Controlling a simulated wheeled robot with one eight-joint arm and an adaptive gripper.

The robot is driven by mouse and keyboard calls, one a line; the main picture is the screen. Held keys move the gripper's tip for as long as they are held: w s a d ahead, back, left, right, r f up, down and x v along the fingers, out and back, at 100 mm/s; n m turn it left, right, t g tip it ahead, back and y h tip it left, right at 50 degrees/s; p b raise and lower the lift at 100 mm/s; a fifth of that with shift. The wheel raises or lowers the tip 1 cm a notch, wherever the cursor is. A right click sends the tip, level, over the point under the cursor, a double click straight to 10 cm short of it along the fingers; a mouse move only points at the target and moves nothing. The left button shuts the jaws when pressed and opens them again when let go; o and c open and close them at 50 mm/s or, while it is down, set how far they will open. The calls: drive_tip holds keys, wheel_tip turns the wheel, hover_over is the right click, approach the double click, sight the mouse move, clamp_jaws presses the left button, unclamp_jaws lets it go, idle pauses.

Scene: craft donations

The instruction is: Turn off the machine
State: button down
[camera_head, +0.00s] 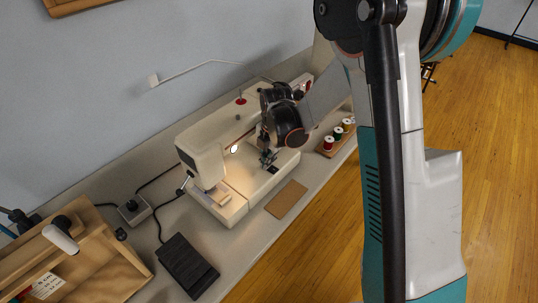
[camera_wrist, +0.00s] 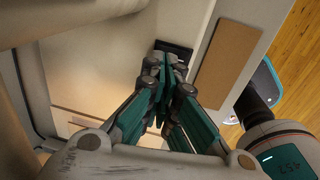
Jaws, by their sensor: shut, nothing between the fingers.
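The machine is a cream sewing machine (camera_head: 210,157) on a long table against the wall. Its lamp (camera_head: 234,149) glows and lights the area beneath its arm. My gripper (camera_head: 267,160) is in front of the machine's right part, close above its bed, and my arm hides some of the machine there. In the wrist view, my gripper (camera_wrist: 167,72) is shut with nothing between its teal fingers, and the machine's pale body (camera_wrist: 100,70) fills the left and middle. I cannot tell whether the fingertips touch the machine. No switch on the machine can be made out clearly.
A brown board (camera_head: 286,199) lies in front of the machine. Thread spools in a wooden rack (camera_head: 327,150) stand right of it. Wooden floor is free at right.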

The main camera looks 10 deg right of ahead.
drive_tip(key=shift+f, duration=0.55)
drive_tip(key=shift+w+a+f+b, duration=0.1)
drive_tip(key=shift+w+f+b, duration=0.05)
drive_tip(key=shift+f+b, duration=0.3)
drive_tip(key=shift+r, duration=0.15)
drive_tip(key=shift+s+d, duration=0.45)
drive_tip(key=shift+s, duration=0.2)
drive_tip(key=shift+r, duration=0.15)
